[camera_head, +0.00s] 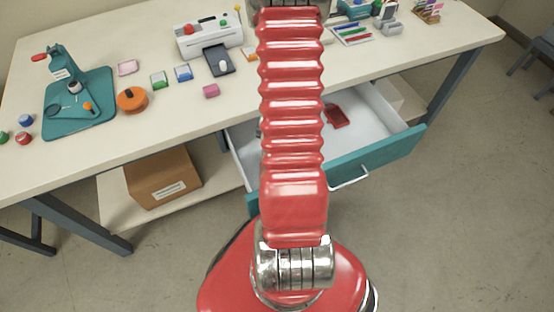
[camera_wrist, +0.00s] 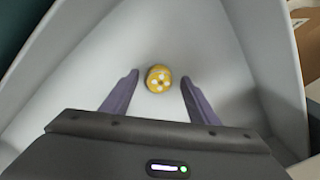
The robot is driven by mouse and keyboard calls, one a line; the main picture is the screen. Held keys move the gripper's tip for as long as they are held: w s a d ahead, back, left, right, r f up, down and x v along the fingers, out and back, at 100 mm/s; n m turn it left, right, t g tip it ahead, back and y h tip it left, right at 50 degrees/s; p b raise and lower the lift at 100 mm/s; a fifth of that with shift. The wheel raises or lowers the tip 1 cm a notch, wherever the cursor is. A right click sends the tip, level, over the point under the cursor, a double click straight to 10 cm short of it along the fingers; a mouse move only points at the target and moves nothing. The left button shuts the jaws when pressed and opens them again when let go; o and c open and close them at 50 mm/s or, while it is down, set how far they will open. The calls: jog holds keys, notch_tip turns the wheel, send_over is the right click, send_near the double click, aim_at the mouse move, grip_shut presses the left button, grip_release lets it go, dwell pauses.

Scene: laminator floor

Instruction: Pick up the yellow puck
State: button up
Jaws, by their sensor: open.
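The yellow puck (camera_wrist: 159,79) is small and round with pale spots on top. In the wrist view it lies on the white floor of the open drawer, near the far end between the drawer walls. My gripper (camera_wrist: 160,76) is open, its two purple-grey fingers on either side of the puck in the picture, with gaps on both sides. I cannot tell how high the fingers are above the drawer floor. In the head view my red arm hides the puck and the gripper. The drawer (camera_head: 375,157) has a teal front.
A dark red object (camera_head: 336,116) lies in the drawer in the head view. The workbench (camera_head: 140,40) above carries a teal press (camera_head: 80,105), an orange round item (camera_head: 132,99), a white machine (camera_head: 208,38) and small coloured blocks. A cardboard box (camera_head: 163,178) sits on the shelf below.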

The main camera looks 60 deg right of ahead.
dwell(0.3)
jog(key=c, duration=1.1)
jog(key=shift+r, duration=0.15)
jog(key=shift+r, duration=4.85)
